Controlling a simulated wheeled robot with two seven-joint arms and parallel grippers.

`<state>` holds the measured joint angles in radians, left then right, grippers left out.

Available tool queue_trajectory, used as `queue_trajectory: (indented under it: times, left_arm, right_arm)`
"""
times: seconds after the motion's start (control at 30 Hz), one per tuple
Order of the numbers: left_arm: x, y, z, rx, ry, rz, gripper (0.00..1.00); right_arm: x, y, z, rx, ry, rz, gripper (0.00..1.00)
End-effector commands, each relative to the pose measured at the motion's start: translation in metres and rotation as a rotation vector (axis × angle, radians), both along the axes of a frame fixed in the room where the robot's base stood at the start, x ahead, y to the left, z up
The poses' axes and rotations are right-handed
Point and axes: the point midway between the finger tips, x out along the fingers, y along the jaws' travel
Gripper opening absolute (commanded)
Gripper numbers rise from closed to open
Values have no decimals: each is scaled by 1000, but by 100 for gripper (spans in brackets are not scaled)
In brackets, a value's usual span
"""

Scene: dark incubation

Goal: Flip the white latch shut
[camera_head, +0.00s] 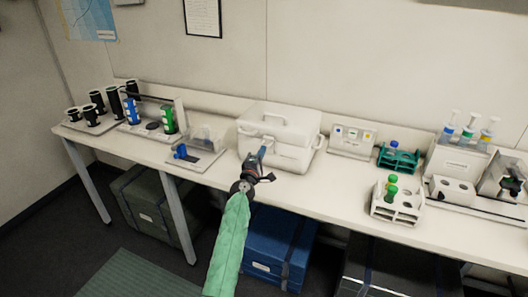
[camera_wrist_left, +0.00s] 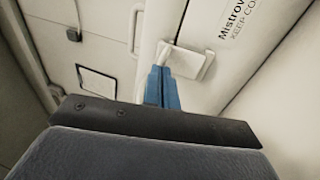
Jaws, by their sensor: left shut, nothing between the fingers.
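My left gripper (camera_head: 262,151) is in front of the box. Its blue fingers (camera_wrist_left: 161,75) are shut and empty, with the tips right by the latch's left end. I cannot tell whether they touch. In the head view the arm and gripper hide the latch area.
A white panel (camera_head: 352,140), a green rack (camera_head: 398,160) and a white rack (camera_head: 396,203) stand to the right. Bare bench lies before the box.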

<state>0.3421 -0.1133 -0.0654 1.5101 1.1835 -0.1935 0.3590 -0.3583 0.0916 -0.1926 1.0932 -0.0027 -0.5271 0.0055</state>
Motion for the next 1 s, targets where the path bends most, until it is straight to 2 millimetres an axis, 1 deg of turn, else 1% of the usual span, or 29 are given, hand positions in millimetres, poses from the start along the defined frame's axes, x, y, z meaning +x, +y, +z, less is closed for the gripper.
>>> queue_trajectory:
  times: [0.03,0.13,0.47,0.57,0.67,0.77,0.83,0.87,1.0]
  left_arm:
    - [2,0,3,2,-1,0,0]
    - [3,-1,5,1,-1,0,0]
    - [3,-1,5,0,-1,1,0]
    - [-1,0,3,0,-1,1,0]
    - [-10,3,0,1,-1,1,0]
    - [-23,6,-4,0,0,1,0]
    - [-33,9,-7,0,-2,1,0]
    - [-38,10,-8,0,-1,1,0]
    - [-55,15,-12,0,-1,1,0]
  right_arm:
    - [0,0,-1,0,-2,0,36]
    - [0,0,-1,0,-2,0,36]
    - [0,0,-1,0,-2,0,36]
    - [0,-1,-1,-1,0,0,36]
    - [0,-1,-2,-2,8,-1,36]
    - [2,0,0,-2,12,-2,36]
    - [10,8,11,5,8,-5,36]
    - [11,11,13,8,11,-5,36]
    - [15,15,22,11,19,-8,36]
